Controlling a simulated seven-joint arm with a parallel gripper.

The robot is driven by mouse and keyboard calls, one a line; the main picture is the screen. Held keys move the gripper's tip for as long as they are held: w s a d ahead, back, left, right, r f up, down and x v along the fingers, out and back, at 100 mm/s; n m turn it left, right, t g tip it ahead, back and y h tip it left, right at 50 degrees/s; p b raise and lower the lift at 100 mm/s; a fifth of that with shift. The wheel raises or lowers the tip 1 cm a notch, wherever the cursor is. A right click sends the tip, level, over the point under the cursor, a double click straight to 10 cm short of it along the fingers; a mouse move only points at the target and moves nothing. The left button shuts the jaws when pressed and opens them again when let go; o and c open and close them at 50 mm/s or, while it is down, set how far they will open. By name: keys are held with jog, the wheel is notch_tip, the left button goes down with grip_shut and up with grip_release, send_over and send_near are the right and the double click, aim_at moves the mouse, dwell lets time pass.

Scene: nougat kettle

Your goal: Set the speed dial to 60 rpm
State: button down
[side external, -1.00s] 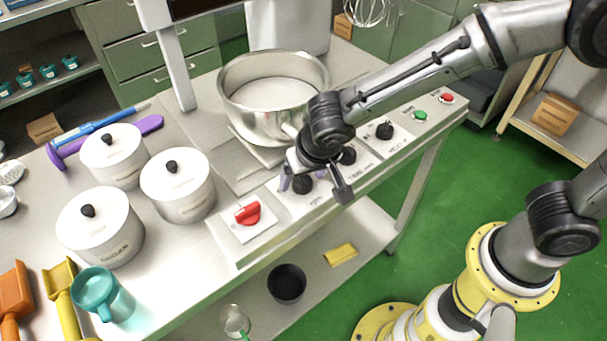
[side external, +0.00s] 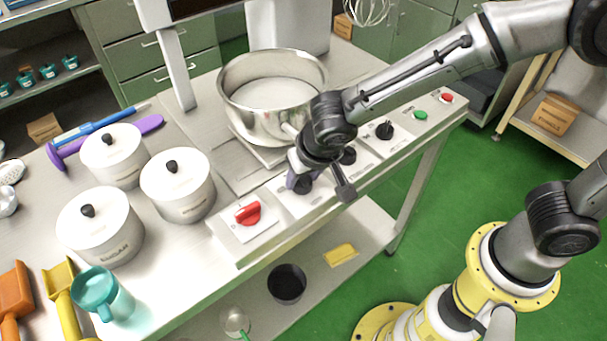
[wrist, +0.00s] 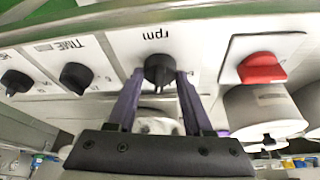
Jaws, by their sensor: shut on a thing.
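The speed dial (wrist: 158,70) is a black knob on a white panel marked "rpm" in the wrist view, where the lettering is upside down. My gripper (wrist: 160,82) has its two purple fingers on either side of this knob, shut on it. In the side view the rpm dial (side external: 303,186) is partly hidden by my gripper (side external: 298,181), which reaches down to it from above. The dial's scale marks and pointer setting are too small to read.
A red switch (side external: 247,213) sits left of the dial on the same panel. More black knobs (side external: 384,131), a green button (side external: 420,115) and a red button (side external: 447,97) lie to the right. The metal kettle (side external: 272,110) stands behind. White lidded pots (side external: 178,190) stand left.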

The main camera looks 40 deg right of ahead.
jog(key=shift+n, duration=0.3)
jog(key=n+y, duration=0.2)
jog(key=n, duration=0.3)
jog(key=shift+d, duration=0.2)
jog(key=shift+n+g+y, duration=0.4)
jog(key=shift+n+y, duration=0.4)
jog(key=shift+n, duration=1.3)
jog(key=shift+c, duration=1.6)
grip_release()
